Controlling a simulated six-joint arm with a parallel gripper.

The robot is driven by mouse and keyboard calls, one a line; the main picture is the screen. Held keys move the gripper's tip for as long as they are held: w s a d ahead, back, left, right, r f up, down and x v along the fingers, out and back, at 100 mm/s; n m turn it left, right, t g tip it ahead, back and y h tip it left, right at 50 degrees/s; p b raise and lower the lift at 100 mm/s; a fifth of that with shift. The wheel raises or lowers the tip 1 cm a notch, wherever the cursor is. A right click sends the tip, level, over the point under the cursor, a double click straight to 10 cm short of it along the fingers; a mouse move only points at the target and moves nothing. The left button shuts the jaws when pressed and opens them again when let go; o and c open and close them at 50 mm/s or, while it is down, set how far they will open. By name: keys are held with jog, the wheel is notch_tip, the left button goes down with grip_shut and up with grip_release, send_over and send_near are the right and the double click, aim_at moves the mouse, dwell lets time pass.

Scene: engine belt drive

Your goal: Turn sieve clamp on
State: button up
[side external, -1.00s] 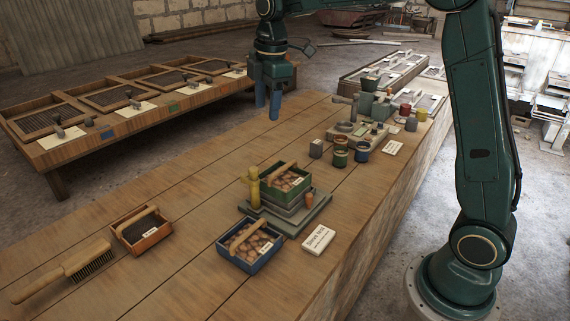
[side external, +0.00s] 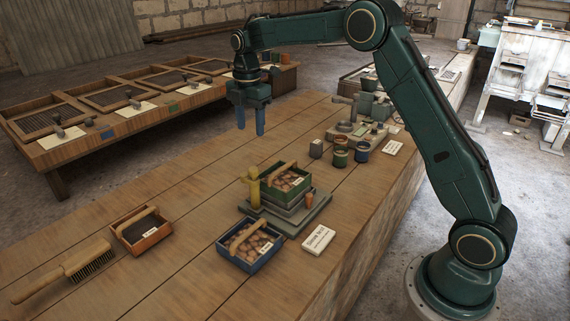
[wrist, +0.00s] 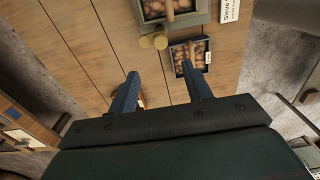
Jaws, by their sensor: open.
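A yellow clamp post with a short knob or lever (side external: 253,188) stands at the left edge of a grey stand (side external: 290,222). A green box of brown lumps with a wooden handle (side external: 287,180) sits on the stand. In the wrist view the yellow clamp part (wrist: 153,41) shows beside the box (wrist: 172,9), above my fingers. I cannot tell its exact setting. My gripper (side external: 250,128) is open and empty, well above the bench and behind the stand. Its two blue fingers are spread apart in the wrist view (wrist: 160,78).
A blue box of lumps (side external: 250,246) and a white card (side external: 318,239) sit before the stand. An orange-brown box (side external: 141,231) and a brush (side external: 65,271) lie left. Pots (side external: 340,157) stand at the back right. The middle of the bench is clear.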

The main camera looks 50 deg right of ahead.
aim_at(253, 168)
notch_tip(253, 168, down, 13)
jog(key=shift+f, duration=0.2)
dwell(0.5)
jog(key=c, duration=1)
jog(key=shift+o, duration=0.2)
